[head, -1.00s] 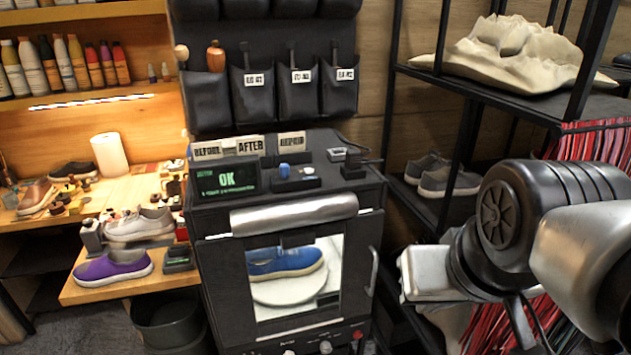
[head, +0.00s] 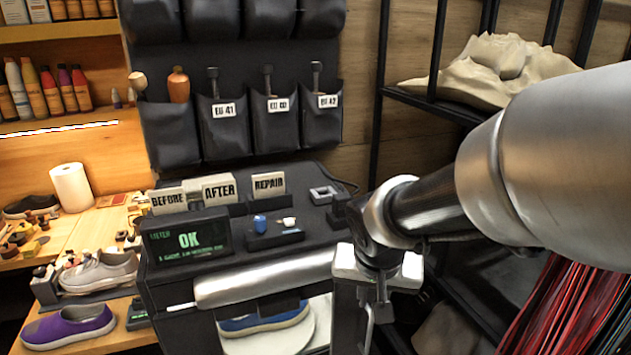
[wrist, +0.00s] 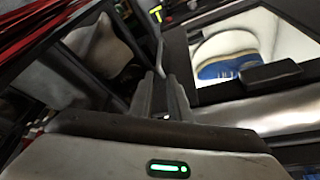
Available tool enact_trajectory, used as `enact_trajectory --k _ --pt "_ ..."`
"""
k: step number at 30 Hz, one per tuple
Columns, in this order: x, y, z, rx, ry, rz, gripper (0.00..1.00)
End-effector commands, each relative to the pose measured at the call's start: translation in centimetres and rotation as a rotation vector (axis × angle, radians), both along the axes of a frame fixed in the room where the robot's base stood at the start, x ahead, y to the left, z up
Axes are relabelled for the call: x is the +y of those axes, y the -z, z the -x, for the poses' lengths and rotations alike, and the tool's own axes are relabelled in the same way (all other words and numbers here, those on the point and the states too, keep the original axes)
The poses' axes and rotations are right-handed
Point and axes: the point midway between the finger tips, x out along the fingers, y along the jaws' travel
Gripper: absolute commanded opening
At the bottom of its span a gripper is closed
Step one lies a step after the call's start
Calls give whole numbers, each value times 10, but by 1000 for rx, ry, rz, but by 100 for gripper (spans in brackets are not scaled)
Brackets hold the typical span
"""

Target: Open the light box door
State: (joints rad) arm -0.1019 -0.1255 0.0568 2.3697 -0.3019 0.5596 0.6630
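The light box (head: 160,282) is a black cabinet in the middle of the head view. Its front door has a window (wrist: 222,24); a blue sneaker (head: 265,321) shows through it on a white round stand. The door's handle (wrist: 159,46) is a thin grey bar, seen in the wrist view just beyond my fingertips. My gripper (head: 376,305) is at the right front edge of the box, pointing down in the head view. In the wrist view my gripper (wrist: 165,84) has its fingers apart with a narrow gap. I cannot tell whether the handle lies between them. The door looks shut.
A silver rounded bar (head: 265,277) runs along the box's upper front. A black shelf rack and red cords (head: 560,310) are close on the right. A wooden bench with shoes is on the left.

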Motion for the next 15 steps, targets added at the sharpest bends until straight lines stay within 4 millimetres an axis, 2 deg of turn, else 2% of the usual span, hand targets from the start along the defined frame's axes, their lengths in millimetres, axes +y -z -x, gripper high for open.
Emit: enact_trajectory --k 5,15 --pt "-3 26 -8 6 1 0 17" --pt "-12 97 -35 7 0 1 17"
